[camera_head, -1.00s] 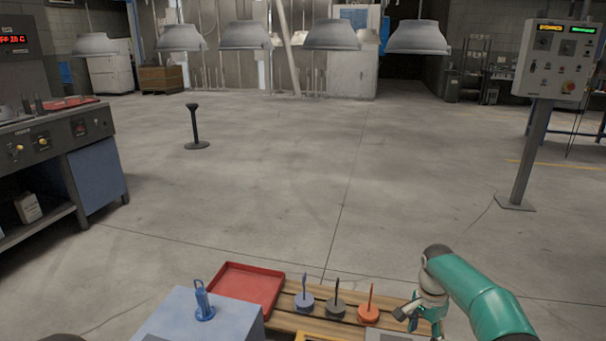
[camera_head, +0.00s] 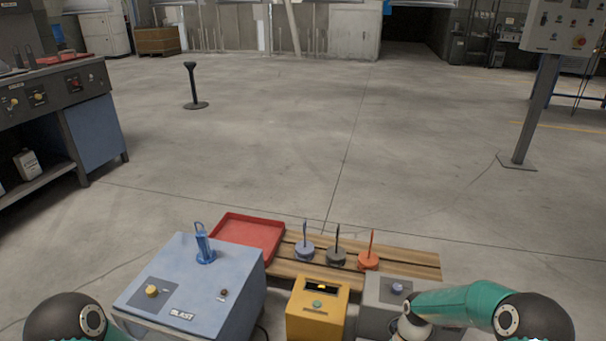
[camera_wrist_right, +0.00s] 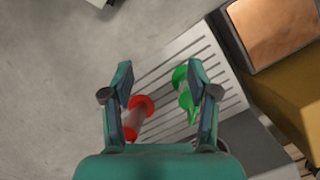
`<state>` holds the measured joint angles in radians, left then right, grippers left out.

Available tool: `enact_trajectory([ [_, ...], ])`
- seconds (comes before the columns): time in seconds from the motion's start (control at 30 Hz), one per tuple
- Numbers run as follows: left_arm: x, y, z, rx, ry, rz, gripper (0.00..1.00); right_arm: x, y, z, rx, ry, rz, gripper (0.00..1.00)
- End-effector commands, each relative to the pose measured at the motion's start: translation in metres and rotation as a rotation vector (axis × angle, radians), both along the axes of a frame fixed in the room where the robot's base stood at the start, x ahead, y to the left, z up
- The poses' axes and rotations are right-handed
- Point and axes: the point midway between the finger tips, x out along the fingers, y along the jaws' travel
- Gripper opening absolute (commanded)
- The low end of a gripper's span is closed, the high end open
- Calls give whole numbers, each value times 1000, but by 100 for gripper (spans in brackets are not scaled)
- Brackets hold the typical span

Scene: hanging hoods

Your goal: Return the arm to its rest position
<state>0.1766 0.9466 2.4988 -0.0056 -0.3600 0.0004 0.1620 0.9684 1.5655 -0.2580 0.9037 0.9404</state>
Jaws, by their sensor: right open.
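My right arm (camera_head: 455,303) is bent at the lower right of the head view, beside the grey box; its gripper is not clear there. In the right wrist view my right gripper (camera_wrist_right: 160,88) is open, with its two fingers apart and nothing held between them. Below it, a red piece (camera_wrist_right: 138,116) and a green piece (camera_wrist_right: 186,95) are on a pale slatted surface (camera_wrist_right: 170,65). Contact between the fingers and these pieces cannot be told. At the lower left of the head view only a dark joint of my left arm (camera_head: 65,318) shows; its gripper is out of view.
A blue box (camera_head: 185,290), red tray (camera_head: 245,236), yellow box (camera_head: 318,310) and grey box (camera_head: 378,292) are in front. Three discs with upright pegs stand on a wooden pallet (camera_head: 415,262). A control post (camera_head: 533,115) stands at right.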

Motion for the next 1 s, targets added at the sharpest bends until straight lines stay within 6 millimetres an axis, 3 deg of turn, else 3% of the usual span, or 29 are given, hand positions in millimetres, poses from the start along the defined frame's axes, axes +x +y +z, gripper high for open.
enact_trajectory([
  [0.03,0,0,-11,0,0,0,40,-28,15,-24,48,8,42,59],
  [0.2,0,0,-24,0,0,0,40,-106,59,-64,195,-47,173,59],
  [0.3,0,0,-28,0,0,0,40,-146,77,-73,254,-104,245,59],
  [0.43,0,0,-27,0,0,0,40,-183,90,-73,293,-197,334,59],
  [0.6,0,0,-27,0,0,0,40,-197,95,-71,286,-340,450,59],
  [0.77,0,0,-27,0,0,0,40,-165,90,-73,232,-530,609,59],
  [0.8,0,0,-7,0,1,0,40,-166,90,-53,235,-523,607,59],
  [1.0,0,0,38,0,0,0,40,-166,90,-9,235,-521,601,59],
])
